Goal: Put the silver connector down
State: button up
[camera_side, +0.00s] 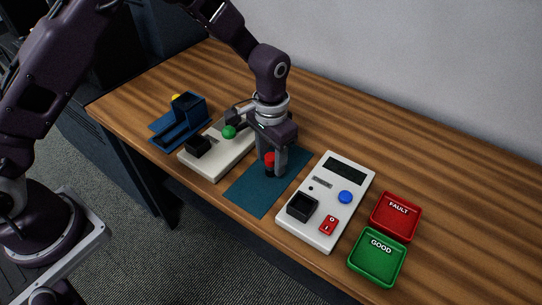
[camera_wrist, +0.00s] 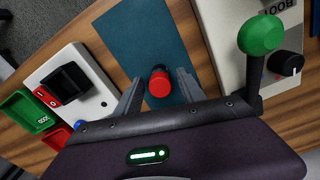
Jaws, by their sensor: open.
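My gripper (camera_side: 271,172) points down over the blue mat (camera_side: 245,197), with its fingers open. A red-topped piece with a dark lower part (camera_side: 270,160) stands between the fingers. In the wrist view, my gripper (camera_wrist: 160,77) has a finger on each side of the red-topped piece (camera_wrist: 160,86), with gaps visible beside it. The piece appears upright on the mat (camera_wrist: 135,35); its base is partly hidden by the fingers. I cannot make out a silver surface on it, and no other loose connector is clearly visible.
A white device with a green-knobbed lever (camera_side: 229,132) stands left of the mat. A blue fixture (camera_side: 185,120) is farther left. Right of the mat are a white tester (camera_side: 325,240), a red FAULT tray (camera_side: 378,230) and a green GOOD tray (camera_side: 356,265). The table's back is clear.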

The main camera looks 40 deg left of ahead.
notch_tip(320, 180, up, 11)
notch_tip(320, 180, up, 9)
jog(key=t, duration=0.1)
send_over(271, 156)
jog(key=s+a, duration=0.4)
jog(key=s+a+r+n+t, duration=0.2)
jog(key=s+a+r, duration=0.35)
jog(key=s, duration=0.35)
jog(key=s+a+n+t, duration=0.1)
jog(key=s+a+t, duration=0.1)
jog(key=s, duration=1.1)
jog(key=shift+s+a+f+t, duration=0.15)
jog(key=shift+a+f+t, duration=0.15)
jog(key=shift+a, duration=0.1)
